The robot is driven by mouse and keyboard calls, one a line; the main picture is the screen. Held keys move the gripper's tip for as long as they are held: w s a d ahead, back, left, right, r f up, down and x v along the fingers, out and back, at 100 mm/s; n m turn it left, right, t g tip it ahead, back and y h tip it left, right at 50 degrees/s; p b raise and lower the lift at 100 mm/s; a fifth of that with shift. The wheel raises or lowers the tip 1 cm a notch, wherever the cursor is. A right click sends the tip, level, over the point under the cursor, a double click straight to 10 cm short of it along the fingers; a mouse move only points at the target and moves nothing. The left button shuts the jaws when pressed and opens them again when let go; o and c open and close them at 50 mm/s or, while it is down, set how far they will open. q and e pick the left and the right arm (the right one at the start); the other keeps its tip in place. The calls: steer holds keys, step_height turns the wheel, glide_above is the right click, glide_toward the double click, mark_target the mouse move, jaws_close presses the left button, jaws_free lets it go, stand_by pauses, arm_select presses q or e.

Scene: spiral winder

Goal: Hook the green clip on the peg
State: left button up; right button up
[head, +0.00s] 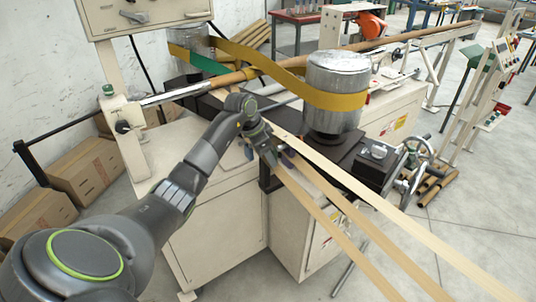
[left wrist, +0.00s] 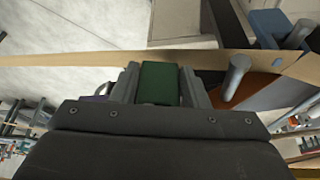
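The green clip (left wrist: 158,83) is between the two fingers of my left gripper (left wrist: 160,85) in the left wrist view, and the fingers press on its sides. A grey round-ended peg (left wrist: 237,72) stands to the right of the clip, apart from it. In the head view my left gripper (head: 266,150) is over the machine's front edge, by the tan paper strips; the green clip cannot be made out there. My right gripper is in neither view.
A blue clip (left wrist: 268,25) sits beyond the peg. A tan paper strip (left wrist: 70,60) crosses just ahead of my fingers. A steel drum with a yellow belt (head: 336,100) stands right of my gripper, with a handwheel (head: 416,152) further right. Open floor lies at lower right.

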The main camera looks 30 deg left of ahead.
arm_select(q)
steer(key=o, duration=0.4)
steer(key=b+v, duration=0.3)
steer(key=v, duration=1.4)
steer(key=shift+s+r, duration=0.1)
steer(key=shift+r, duration=0.1)
